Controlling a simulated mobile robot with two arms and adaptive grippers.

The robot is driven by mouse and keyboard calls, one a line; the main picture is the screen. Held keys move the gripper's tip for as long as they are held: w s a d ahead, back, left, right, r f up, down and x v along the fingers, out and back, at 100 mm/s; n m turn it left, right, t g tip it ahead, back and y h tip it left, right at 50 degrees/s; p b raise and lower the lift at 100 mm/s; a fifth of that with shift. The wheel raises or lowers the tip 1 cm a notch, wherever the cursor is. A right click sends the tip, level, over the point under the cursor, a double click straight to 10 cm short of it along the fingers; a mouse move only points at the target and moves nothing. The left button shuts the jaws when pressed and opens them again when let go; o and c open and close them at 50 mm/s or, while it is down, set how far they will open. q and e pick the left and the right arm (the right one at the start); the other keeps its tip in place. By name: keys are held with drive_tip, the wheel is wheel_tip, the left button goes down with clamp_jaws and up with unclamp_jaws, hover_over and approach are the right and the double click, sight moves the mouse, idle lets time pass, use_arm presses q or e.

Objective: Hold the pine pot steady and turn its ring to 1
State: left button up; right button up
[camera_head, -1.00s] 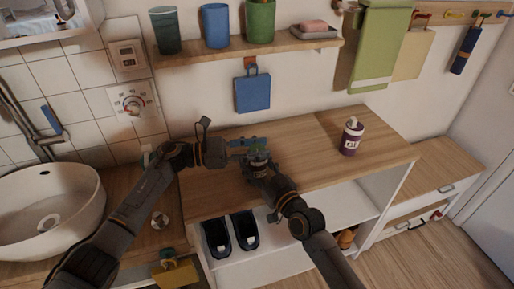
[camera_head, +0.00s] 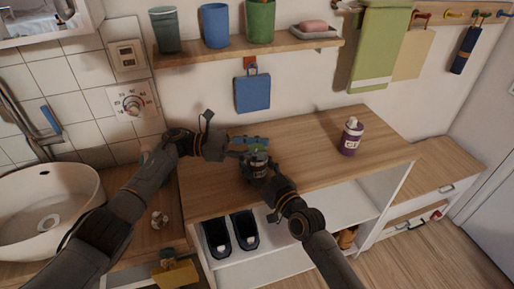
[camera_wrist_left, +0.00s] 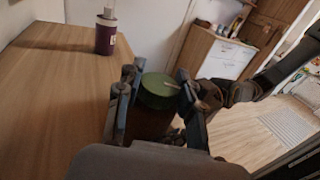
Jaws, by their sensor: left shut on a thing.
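The pine pot shows in the left wrist view as a squat, dark brown body with a green top (camera_wrist_left: 158,88). In the head view, only a small green patch of its top (camera_head: 258,149) shows among the fingers above the wooden counter. My left gripper (camera_head: 256,143) comes in from the left and is shut on the pot. Its fingers (camera_wrist_left: 157,100) stand on either side of the pot in the left wrist view. My right gripper (camera_head: 256,166) is at the pot from the front; its fingers are dark and overlap the pot, so their opening and the ring's marks cannot be read.
A purple bottle (camera_head: 351,137) stands on the wooden counter (camera_head: 310,142), right of the grippers, with bare counter between. A white basin (camera_head: 42,208) is at the left. A shelf with cups (camera_head: 215,27) hangs above.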

sight(256, 148)
use_arm(q)
drive_tip(key=o, duration=1.2)
drive_tip(key=shift+f, duration=0.1)
wheel_tip(256, 148, up, 10)
drive_tip(key=shift+r, duration=0.1)
use_arm(e)
drive_tip(key=o, duration=1.3)
drive_tip(key=shift+o, duration=0.2)
